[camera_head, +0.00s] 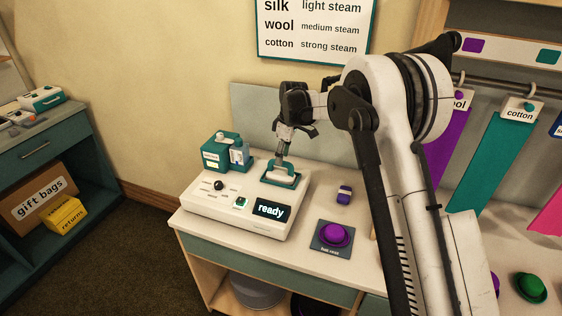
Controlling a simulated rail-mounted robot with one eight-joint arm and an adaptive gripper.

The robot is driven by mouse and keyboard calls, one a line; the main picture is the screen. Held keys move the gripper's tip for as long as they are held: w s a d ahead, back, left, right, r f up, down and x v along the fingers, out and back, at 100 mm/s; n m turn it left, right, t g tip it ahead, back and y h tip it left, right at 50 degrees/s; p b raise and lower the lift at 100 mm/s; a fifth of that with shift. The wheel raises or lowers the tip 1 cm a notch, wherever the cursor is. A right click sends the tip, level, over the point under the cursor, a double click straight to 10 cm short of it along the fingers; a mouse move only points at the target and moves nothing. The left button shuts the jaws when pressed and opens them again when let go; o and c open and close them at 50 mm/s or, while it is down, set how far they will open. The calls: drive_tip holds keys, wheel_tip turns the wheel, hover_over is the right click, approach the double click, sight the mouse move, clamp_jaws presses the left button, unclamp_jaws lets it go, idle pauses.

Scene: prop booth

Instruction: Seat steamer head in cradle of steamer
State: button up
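The steamer (228,210) is a white box on the counter, with a lit "ready" display, a dark knob and a small green button. The steamer head, a teal and white piece with a grey upright handle (281,165), is at the steamer's back right, over the teal-edged cradle (291,182). My gripper (283,150) reaches down from above and appears shut on the handle. The head's underside and its contact with the cradle are too small to make out, so I cannot tell whether it is fully down.
A teal box with bottles (219,152) stands behind the steamer. A purple hat (335,235) on a dark mat and a small purple item (344,194) lie to its right. A grey panel (254,115) rises behind. Hanging cloths (490,165) are at the right.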

wheel_tip(320, 180, up, 9)
drive_tip(key=d, duration=0.1)
drive_tip(key=shift+s+d, duration=0.15)
drive_tip(key=s+d+r+m+t+b, duration=0.1)
drive_tip(key=s+d+r+m, duration=0.1)
drive_tip(key=s+d+r, duration=0.35)
drive_tip(key=s+d+r+m+t+b, duration=0.1)
drive_tip(key=s+d+r+m, duration=0.2)
drive_tip(key=s, duration=0.5)
drive_tip(key=s+d+r+m+t, duration=0.1)
drive_tip(key=s+d+r+m, duration=0.1)
drive_tip(key=s+d+r, duration=0.4)
drive_tip(key=s+d+f+m+t+b, duration=0.1)
drive_tip(key=s+d+f+m, duration=0.1)
drive_tip(key=s, duration=0.6)
drive_tip(key=s+d+f+m+t+h, duration=0.1)
drive_tip(key=s+d+f+m, duration=0.2)
drive_tip(key=s, duration=0.6)
drive_tip(key=s+d+f+m+t+b, duration=0.1)
drive_tip(key=s+d+f+m, duration=0.1)
drive_tip(key=s+f, duration=0.4)
drive_tip(key=s, duration=0.3)
drive_tip(key=shift+d+f+t+h+b, duration=0.15)
drive_tip(key=shift+d+t+h+b, duration=0.15)
drive_tip(key=shift+d+t+h, duration=0.1)
drive_tip(key=shift+s, duration=0.1)
